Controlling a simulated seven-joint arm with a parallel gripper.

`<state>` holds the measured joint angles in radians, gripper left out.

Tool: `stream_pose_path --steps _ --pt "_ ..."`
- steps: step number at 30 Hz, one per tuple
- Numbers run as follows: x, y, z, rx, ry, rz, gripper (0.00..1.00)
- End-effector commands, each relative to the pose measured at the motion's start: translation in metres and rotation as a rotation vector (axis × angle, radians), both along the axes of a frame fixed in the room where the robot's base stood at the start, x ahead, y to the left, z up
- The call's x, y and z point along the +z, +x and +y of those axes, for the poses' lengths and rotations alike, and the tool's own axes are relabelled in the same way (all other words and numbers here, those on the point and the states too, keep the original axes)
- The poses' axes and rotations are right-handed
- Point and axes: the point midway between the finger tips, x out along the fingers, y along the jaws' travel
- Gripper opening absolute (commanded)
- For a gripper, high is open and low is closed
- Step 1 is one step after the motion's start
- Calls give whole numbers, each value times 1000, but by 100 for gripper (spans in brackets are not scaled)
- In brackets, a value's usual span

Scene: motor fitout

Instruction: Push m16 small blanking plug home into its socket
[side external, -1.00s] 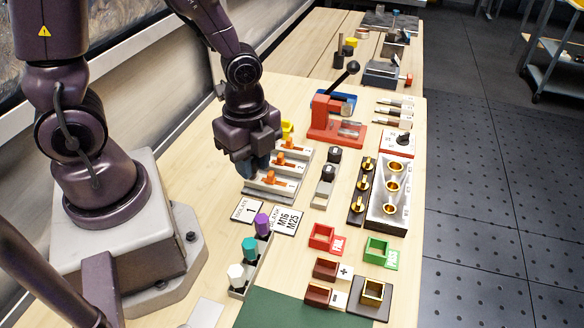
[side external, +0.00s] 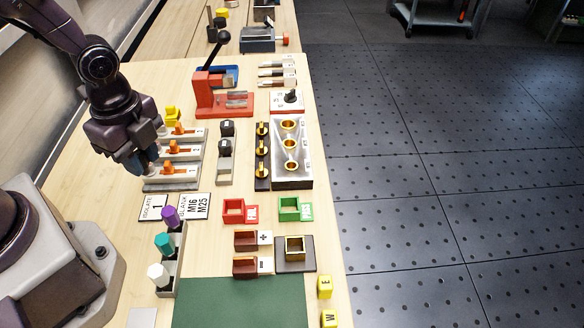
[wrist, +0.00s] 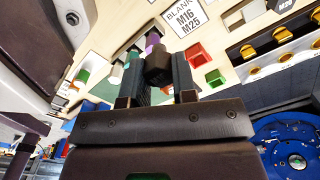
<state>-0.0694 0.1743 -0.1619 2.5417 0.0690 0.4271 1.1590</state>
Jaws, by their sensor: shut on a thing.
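My gripper (side external: 146,166) hangs at the left of the front orange-levered switch, well left of the sockets. In the wrist view my gripper (wrist: 159,72) is shut on a dark block-headed piece (wrist: 158,58). I take it for the blanking plug, but no size mark is readable on it. The side view hides it behind the fingers. The metal socket block (side external: 303,178) stands at the right of the bench, with several gold-ringed openings (side external: 291,144) facing up. They also show in the wrist view (wrist: 258,71). Which one is M16 I cannot read.
The BLANK M16 M25 card (side external: 194,206) lies in front. Orange-levered switches (side external: 172,169) and a red press (side external: 222,102) stand nearby.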

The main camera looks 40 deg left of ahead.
Motion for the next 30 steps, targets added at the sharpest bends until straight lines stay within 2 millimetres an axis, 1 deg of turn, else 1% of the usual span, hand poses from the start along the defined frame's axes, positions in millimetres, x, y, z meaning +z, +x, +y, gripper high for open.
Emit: stream_pose_path --steps 8,12,14,17,18,20,21,23,24,30 --pt "0 0 0 -2 0 0 4" --pt "-9 -4 -6 -23 0 5 4" --pt "-13 3 -11 -37 -1 4 4" --pt "-21 26 -23 -90 -2 3 4" --pt "-24 40 -30 -135 -1 2 4" --pt "-29 60 -40 -222 -1 2 4" --pt "-32 74 -48 -289 -2 1 4" --pt "-36 95 -59 -398 -2 1 4" --pt "-39 108 -66 -475 -2 2 4" --pt "-48 172 -98 -886 -2 2 4"
